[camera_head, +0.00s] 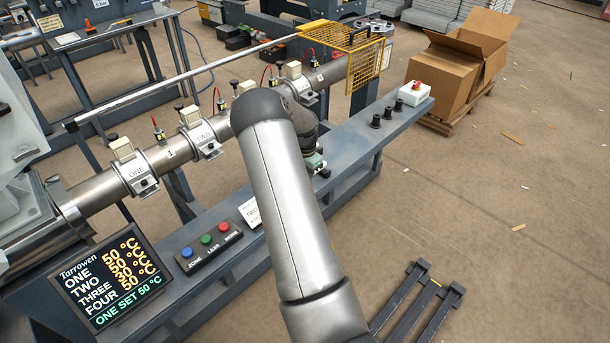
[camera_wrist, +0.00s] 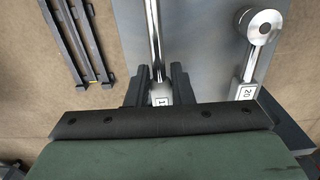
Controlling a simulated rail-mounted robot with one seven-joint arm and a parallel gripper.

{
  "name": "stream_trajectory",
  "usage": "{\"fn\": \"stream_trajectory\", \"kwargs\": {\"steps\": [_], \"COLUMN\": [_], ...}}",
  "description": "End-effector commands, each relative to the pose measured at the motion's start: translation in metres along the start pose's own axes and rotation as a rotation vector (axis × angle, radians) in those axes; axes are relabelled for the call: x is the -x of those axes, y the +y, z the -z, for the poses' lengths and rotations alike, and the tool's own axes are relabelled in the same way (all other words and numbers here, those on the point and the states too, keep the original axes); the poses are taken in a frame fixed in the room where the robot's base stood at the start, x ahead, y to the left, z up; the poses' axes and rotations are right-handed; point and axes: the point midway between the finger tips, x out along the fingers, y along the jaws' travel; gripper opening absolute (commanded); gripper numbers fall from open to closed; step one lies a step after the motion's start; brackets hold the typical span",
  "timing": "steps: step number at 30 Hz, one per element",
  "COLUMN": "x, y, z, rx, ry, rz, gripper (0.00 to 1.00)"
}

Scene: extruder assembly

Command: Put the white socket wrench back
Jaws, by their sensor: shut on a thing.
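In the wrist view, my gripper (camera_wrist: 158,86) is shut on a metal tool with a long shaft, which I take to be the socket wrench (camera_wrist: 154,35). A white label on it sits between the fingers; its number is partly cut off. The shaft runs away from the fingers toward the top edge, and its far end is out of view. A second wrench (camera_wrist: 250,60) with a round socket head and a white label "20" is at the right, apart from my gripper. In the head view my arm hides the gripper and both wrenches.
The grey bench (camera_head: 345,155) carries several black cylinders (camera_head: 387,112) and a white box with a red button (camera_head: 414,93). The extruder barrel (camera_head: 165,158) with clamps runs behind it. A button panel (camera_head: 208,243) and a display (camera_head: 110,277) are at left. Cardboard boxes (camera_head: 445,75) stand right.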

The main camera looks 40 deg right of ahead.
Motion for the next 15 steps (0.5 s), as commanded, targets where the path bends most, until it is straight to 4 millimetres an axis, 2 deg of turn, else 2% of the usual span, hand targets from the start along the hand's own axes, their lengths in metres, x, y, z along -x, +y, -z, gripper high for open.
{"fn": "stream_trajectory", "kwargs": {"steps": [15], "x": [-0.014], "y": [0.000], "z": [0.000], "rx": [0.000], "ry": [0.001], "rz": [0.000], "gripper": [0.00]}}
